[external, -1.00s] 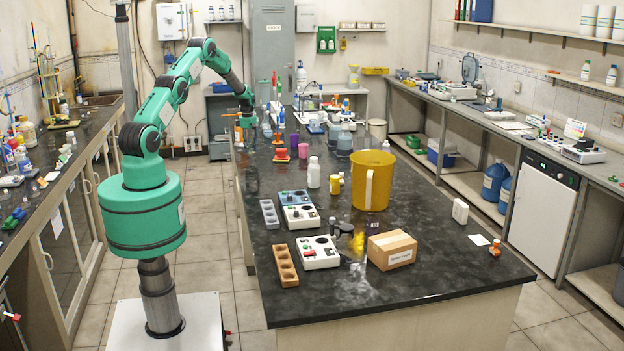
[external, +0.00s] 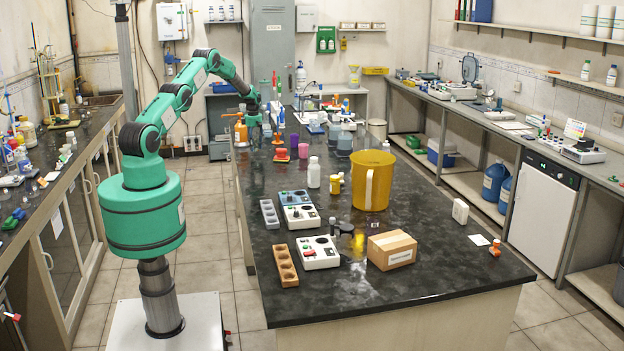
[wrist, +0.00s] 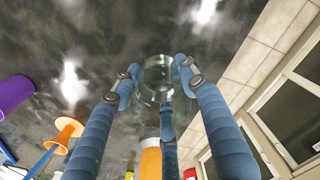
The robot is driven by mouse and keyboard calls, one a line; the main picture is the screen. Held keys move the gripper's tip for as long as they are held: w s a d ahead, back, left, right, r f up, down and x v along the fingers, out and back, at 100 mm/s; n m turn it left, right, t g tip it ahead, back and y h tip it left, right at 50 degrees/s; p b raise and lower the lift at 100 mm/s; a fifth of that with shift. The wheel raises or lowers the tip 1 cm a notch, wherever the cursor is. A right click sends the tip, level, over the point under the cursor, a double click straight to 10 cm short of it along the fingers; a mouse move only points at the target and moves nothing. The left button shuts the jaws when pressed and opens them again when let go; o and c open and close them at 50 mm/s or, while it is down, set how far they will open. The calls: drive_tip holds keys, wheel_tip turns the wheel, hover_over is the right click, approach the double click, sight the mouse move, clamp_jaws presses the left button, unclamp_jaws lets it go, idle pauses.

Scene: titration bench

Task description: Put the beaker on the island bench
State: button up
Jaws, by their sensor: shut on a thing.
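In the wrist view, a clear glass beaker (wrist: 157,76) sits between the blue fingers of my gripper (wrist: 158,80), which is shut on it. The dark top of the island bench (wrist: 120,35) shows behind and through the glass. In the external view, my gripper (external: 254,116) is over the far left part of the island bench (external: 330,290). The beaker is too small and clear to make out there, and I cannot tell whether its base touches the bench.
An orange-topped bottle (external: 241,130) stands close to my gripper. A purple cup (external: 294,140) and a pink block (external: 303,151) are to its right. Bare bench lies along the left edge.

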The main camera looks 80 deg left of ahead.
sight(255, 150)
drive_tip(key=shift+f, duration=1.75)
drive_tip(key=shift+f, duration=0.15)
drive_tip(key=o, duration=1.2)
drive_tip(key=shift+o, duration=0.2)
wheel_tip(255, 150, up, 12)
drive_tip(key=shift+r, duration=0.2)
